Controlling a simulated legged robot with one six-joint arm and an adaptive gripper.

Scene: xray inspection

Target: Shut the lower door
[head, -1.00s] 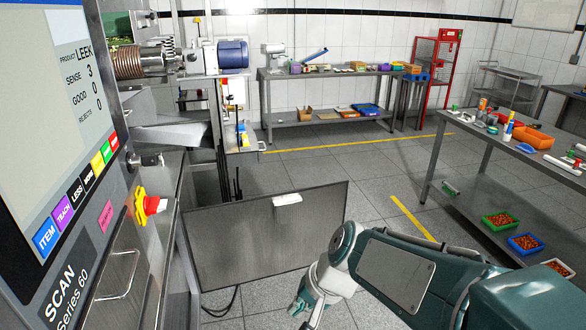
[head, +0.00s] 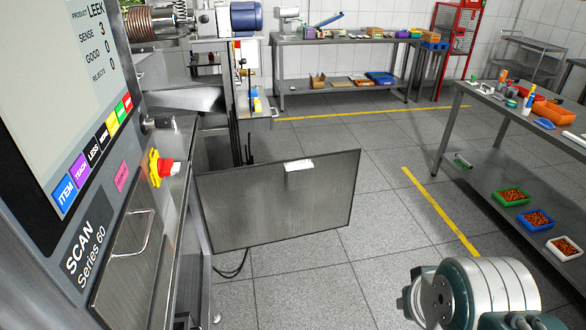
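The lower door (head: 275,208) is a flat grey metal panel with a white handle (head: 299,165) near its top edge. It stands open, swung out from the front of the scanner cabinet (head: 165,240), in the middle of the head view. Part of my arm shows at the bottom right, apart from the door. My gripper is out of view.
A red and yellow emergency button (head: 164,168) and a drawer-like panel with a metal handle (head: 131,232) are on the cabinet at left. A grey table (head: 470,165) with tools and bins stands at right. The tiled floor between door and table is clear.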

